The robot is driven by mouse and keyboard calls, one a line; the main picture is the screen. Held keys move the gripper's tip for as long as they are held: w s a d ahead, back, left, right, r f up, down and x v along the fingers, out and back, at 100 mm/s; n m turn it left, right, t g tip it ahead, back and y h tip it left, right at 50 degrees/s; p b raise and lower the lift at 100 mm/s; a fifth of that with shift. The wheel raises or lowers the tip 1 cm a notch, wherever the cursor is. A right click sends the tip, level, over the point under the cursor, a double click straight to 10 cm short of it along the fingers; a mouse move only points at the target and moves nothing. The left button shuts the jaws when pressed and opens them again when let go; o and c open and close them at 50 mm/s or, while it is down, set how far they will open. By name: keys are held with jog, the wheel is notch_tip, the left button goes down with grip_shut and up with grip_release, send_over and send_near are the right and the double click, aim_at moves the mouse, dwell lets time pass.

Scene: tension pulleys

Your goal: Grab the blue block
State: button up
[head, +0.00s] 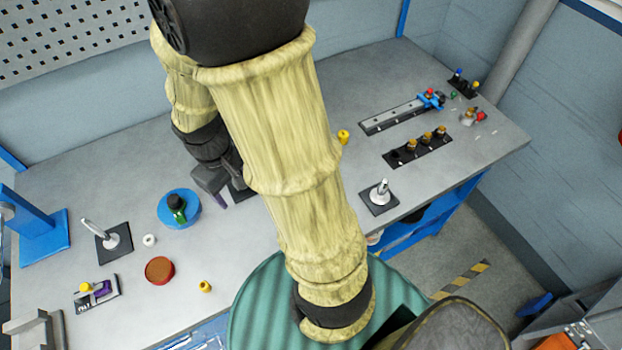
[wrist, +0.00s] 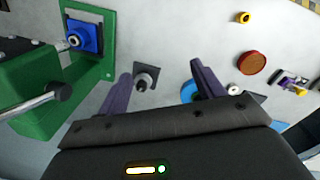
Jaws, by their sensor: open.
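In the wrist view a square blue block (wrist: 86,36) with a pale round hub at its centre sits against a green fixture (wrist: 40,92) at upper left. I cannot make out this block in the head view, where my arm covers the middle of the bench. My gripper (wrist: 162,78) is open, with its two dark fingers spread and nothing visibly held; the block lies up and left of them. In the head view my gripper (head: 222,192) is partly hidden by my arm. Another blue piece (head: 430,99) sits on a rail at the bench's right.
A metal post on a dark base (wrist: 146,78) shows between my fingers. A blue disc (head: 179,209) with a green-black part, a brown-red disc (head: 160,270) and a blue stand (head: 45,236) are at left. A post (head: 379,196) stands near the front edge.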

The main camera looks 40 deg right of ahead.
jog(key=w+d+f+n+g+h+b, duration=0.2)
jog(key=w+d+f+n+g+h, duration=0.4)
jog(key=f+h, duration=0.5)
jog(key=w+d+n, duration=0.2)
jog(key=n, duration=0.1)
jog(key=shift+n, duration=0.4)
jog(key=p+x, duration=0.4)
jog(key=x, duration=0.7)
jog(key=shift+s+d+p, duration=0.1)
jog(key=shift+s+p, duration=0.05)
jog(key=shift+p, duration=0.25)
jog(key=shift+s+d+f, duration=0.15)
jog(key=shift+d+f, duration=0.1)
jog(key=shift+d, duration=0.1)
